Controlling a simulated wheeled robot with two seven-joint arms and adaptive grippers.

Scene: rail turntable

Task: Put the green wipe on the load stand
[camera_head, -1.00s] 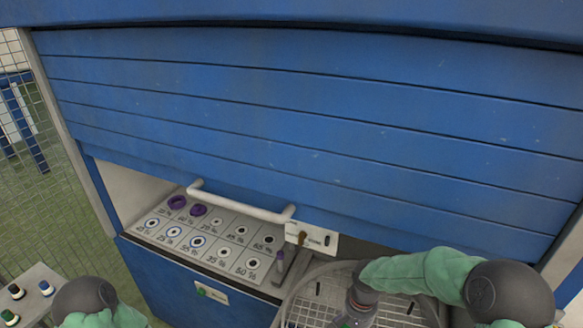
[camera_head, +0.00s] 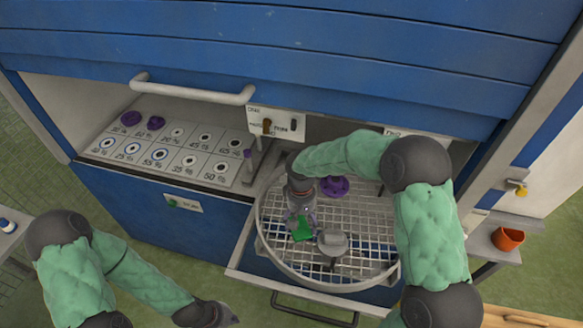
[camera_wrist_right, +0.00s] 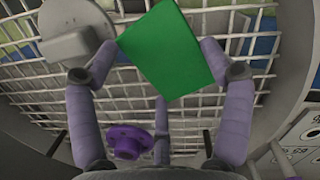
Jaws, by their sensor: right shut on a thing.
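The green wipe (camera_head: 303,231) is a flat green rectangle between the fingers of my right gripper (camera_head: 302,216), above the round wire-mesh turntable. In the right wrist view the wipe (camera_wrist_right: 168,50) spans both fingertips (camera_wrist_right: 160,58), with the mesh behind it. My right gripper is shut on it. A grey round-topped piece on a post (camera_head: 332,242) stands on the mesh just right of the wipe in the head view. I cannot tell which thing is the load stand. My left gripper (camera_head: 222,316) is low at the bottom edge; its fingers are too unclear to judge.
A purple flanged part (camera_head: 334,187) sits on the mesh turntable (camera_head: 362,262). A labelled panel (camera_head: 180,150) with rings lies left. The blue shutter (camera_head: 300,50) with its white handle (camera_head: 190,90) hangs above. An orange cup (camera_head: 508,239) stands on a right side shelf.

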